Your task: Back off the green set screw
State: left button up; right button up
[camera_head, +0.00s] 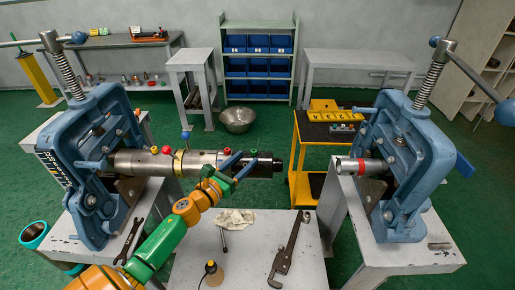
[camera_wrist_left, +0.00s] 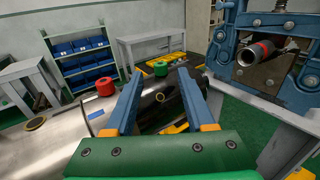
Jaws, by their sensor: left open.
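A long steel pipe (camera_head: 135,163) lies level, clamped in the blue vise on the left. The green set screw (camera_head: 253,151) stands on top of its dark right end. In the left wrist view the green screw (camera_wrist_left: 160,68) shows just beyond and between my fingertips. A red set screw (camera_head: 227,151) stands left of it, and another red one and a yellow one stand further left. My left gripper (camera_head: 248,157) has blue fingers and a green palm. It is open and empty over the pipe's right end; contact with the screw cannot be told. My right gripper is out of view.
A taller blue-topped screw (camera_head: 186,136) rises from the pipe near a brass collar. A second blue vise (camera_head: 411,165) on the right holds a short red-banded pipe (camera_head: 362,166). A wrench (camera_head: 285,254) and a rag (camera_head: 235,218) lie on the low table.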

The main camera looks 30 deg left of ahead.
aim_at(252, 153)
pick_arm(q)
jog(key=w, duration=0.5)
jog(key=shift+w+d+r, duration=0.1)
jog(key=shift+w+d, duration=0.05)
jog(key=shift+r, duration=0.1)
grip_shut()
